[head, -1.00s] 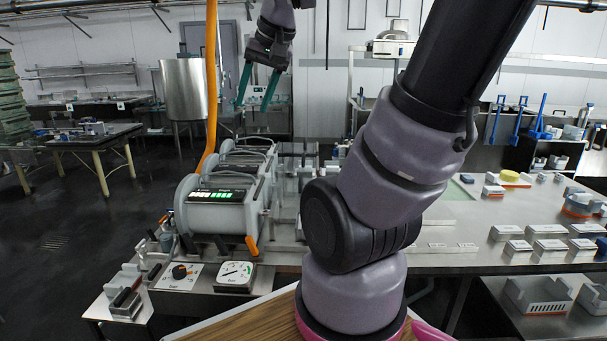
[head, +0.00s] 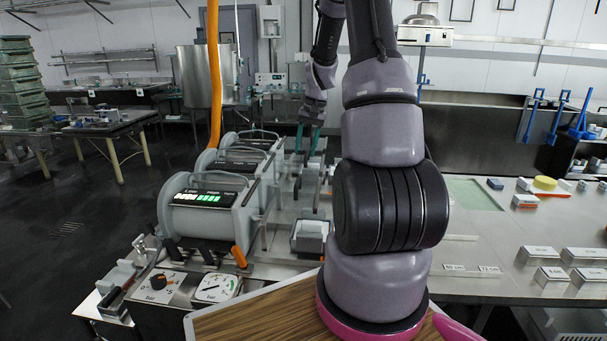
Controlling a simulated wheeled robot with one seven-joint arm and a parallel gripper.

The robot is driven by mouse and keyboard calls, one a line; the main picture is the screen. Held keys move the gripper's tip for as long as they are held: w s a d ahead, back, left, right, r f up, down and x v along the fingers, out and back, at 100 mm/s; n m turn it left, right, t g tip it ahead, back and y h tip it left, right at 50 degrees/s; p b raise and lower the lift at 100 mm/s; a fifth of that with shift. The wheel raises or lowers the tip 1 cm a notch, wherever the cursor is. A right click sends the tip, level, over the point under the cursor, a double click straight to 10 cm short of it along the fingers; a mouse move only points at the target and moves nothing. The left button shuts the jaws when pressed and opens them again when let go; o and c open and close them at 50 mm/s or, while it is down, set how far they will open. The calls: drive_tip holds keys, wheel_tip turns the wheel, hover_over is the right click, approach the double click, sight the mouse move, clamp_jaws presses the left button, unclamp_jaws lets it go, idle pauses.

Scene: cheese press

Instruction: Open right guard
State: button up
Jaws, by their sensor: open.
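The press (head: 205,205) stands left of centre as a row of grey rounded units running away from me. The nearest unit has a lit display with green bars (head: 208,198), a curved bar over its top (head: 209,181) and an orange lever (head: 239,256) at its lower right. I cannot tell which part is the right guard. My gripper (head: 308,150) is open, its teal fingers pointing down, to the right of the press's farther units. It looks empty and apart from the press, above or beside small fittings on the bench; its exact height is unclear.
A grey block-shaped fitting (head: 311,237) sits on the bench right of the press. A dial gauge (head: 216,288) and a knob panel (head: 160,284) are in front. An orange vertical hose (head: 213,80) rises behind the press. The steel bench (head: 480,225) at right holds labelled blocks.

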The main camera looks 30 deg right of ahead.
sight(298, 180)
drive_tip(key=f, duration=0.3)
drive_tip(key=a+f, duration=0.1)
drive_tip(key=f, duration=0.3)
drive_tip(key=w+f, duration=0.1)
drive_tip(key=f, duration=0.2)
drive_tip(key=shift+a+f, duration=0.15)
drive_tip(key=shift+a, duration=0.2)
clamp_jaws()
idle(0.9)
